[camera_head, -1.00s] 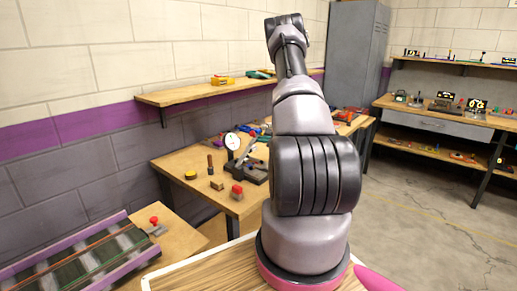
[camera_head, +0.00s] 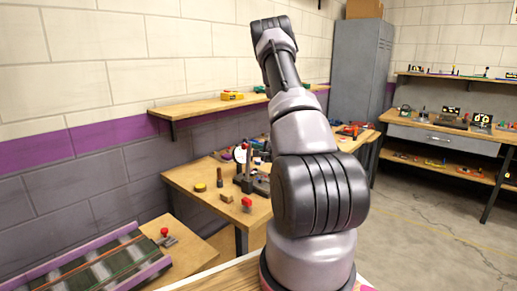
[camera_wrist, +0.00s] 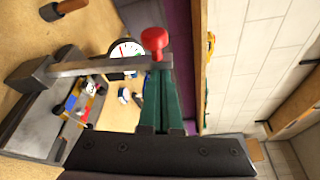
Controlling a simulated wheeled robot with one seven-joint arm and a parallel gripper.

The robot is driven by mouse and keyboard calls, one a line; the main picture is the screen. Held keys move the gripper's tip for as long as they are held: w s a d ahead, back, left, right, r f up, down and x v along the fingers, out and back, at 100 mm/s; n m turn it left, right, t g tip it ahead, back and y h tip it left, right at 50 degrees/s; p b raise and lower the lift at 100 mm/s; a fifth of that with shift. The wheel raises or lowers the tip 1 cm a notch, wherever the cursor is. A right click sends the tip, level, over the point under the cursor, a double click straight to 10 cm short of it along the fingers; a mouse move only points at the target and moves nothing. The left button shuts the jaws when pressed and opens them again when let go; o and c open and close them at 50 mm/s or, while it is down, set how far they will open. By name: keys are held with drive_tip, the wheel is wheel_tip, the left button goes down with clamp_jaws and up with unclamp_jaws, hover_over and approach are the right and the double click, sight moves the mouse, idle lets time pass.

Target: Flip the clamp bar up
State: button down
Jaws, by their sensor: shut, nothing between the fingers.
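The clamp bar (camera_wrist: 95,67) is a grey bar with a red knob (camera_wrist: 154,40) at its free end. It runs from a dark pivot block on the clamp base (camera_wrist: 35,125) in the wrist view, where the picture is turned sideways. In the head view the bar (camera_head: 248,165) stands upright above its base. My gripper (camera_wrist: 161,75) has green fingers, shut and empty, with the tips close to the red knob and the bar's end. Whether they touch is unclear. The head view does not show the fingers. A small coloured car (camera_wrist: 88,95) is at the clamp base.
A round dial gauge (camera_wrist: 125,48) is beside the bar. A wooden-handled tool (camera_wrist: 66,8), a yellow round item (camera_head: 200,187) and a red-topped block (camera_head: 246,204) are on the bench (camera_head: 205,205). A wall shelf (camera_head: 200,108) runs above. Slot track (camera_head: 95,265) lies at lower left.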

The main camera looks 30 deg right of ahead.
drive_tip(key=shift+s+a, duration=0.1)
drive_tip(key=shift+a, duration=0.25)
idle(0.3)
drive_tip(key=s+r, duration=0.1)
drive_tip(key=s, duration=0.9)
drive_tip(key=shift+s+d, duration=0.25)
drive_tip(key=shift+s, duration=0.15)
drive_tip(key=shift+r, duration=0.1)
